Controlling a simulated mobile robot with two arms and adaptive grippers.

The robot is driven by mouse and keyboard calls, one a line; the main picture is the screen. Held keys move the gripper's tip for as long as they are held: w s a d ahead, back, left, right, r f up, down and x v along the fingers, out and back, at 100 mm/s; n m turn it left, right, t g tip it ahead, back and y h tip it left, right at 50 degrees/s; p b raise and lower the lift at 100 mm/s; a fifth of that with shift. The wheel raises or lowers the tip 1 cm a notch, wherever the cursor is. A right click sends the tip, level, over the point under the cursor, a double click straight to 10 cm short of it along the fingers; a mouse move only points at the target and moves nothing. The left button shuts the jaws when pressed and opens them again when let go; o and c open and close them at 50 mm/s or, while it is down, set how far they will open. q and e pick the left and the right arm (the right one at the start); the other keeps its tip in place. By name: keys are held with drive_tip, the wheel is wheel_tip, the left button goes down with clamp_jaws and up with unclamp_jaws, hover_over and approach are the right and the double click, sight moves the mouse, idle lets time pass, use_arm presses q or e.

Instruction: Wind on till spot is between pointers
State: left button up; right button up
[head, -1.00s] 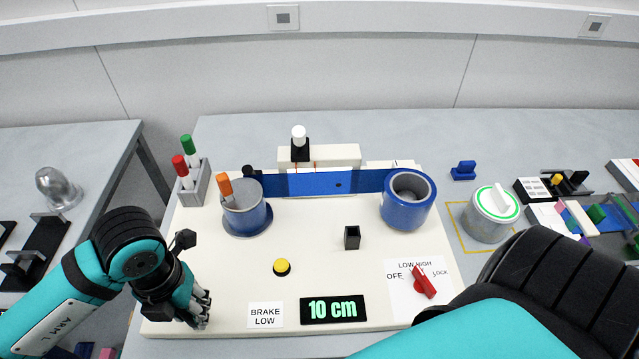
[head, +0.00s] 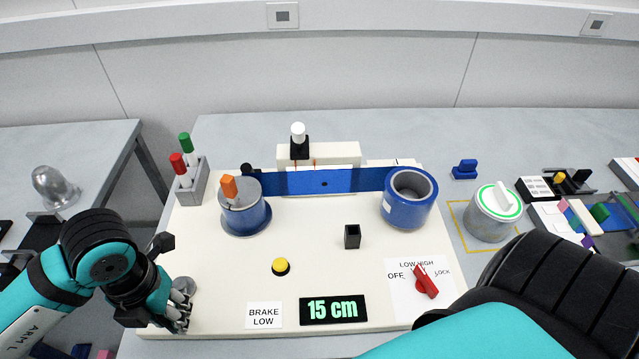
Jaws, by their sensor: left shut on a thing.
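The blue tape (head: 360,181) runs between the left spool (head: 246,214) and the right spool (head: 409,199). The dark spot (head: 324,184) on it is just right of the right red pointer (head: 315,164), outside the gap between the two pointers. The left pointer (head: 292,165) is under the white-capped post. The display (head: 333,309) reads 15 cm. My right gripper is out of view; only my right arm shows.

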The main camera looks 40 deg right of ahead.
use_arm(q)
drive_tip(key=shift+w, duration=0.1)
drive_tip(key=shift+w+a+b, duration=0.2)
drive_tip(key=shift+a+b, duration=0.15)
drive_tip(key=shift+a, duration=0.05)
drive_tip(key=shift+w+a, duration=0.15)
drive_tip(key=shift+a, duration=0.1)
drive_tip(key=shift+w+a+b, duration=0.3)
drive_tip(key=shift+a+b, duration=0.1)
drive_tip(key=shift+b, duration=0.1)
drive_tip(key=shift+w+a, duration=0.1)
drive_tip(key=shift+a, duration=0.05)
